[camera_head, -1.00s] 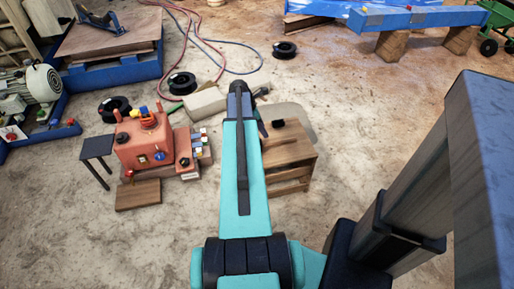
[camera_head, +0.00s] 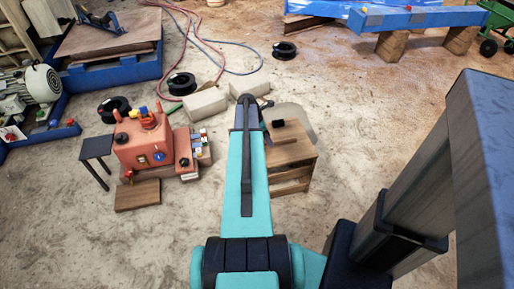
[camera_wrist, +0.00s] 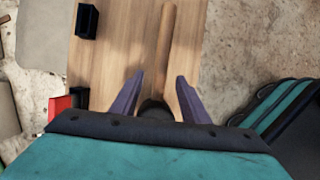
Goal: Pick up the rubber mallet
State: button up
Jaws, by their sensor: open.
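The rubber mallet (camera_wrist: 166,45) lies on a wooden stool top, its pale wooden handle pointing away in the wrist view. Its dark head (camera_wrist: 155,108) shows between my fingers, partly hidden by my gripper's body. My gripper (camera_wrist: 160,79) is open, with one purple finger on each side of the mallet. I cannot tell whether the fingers touch it. In the head view my arm reaches over the stool (camera_head: 291,150) and largely hides the gripper; I cannot make out the mallet clearly there.
A small black block (camera_wrist: 87,20) and a red and black item (camera_wrist: 62,107) lie left of the mallet. An orange machine (camera_head: 140,150) stands left of the stool. Pale blocks (camera_head: 205,103) and a black spool (camera_head: 284,50) are on the floor behind.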

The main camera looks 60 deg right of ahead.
jog(key=shift+x, duration=2.6)
grip_shut()
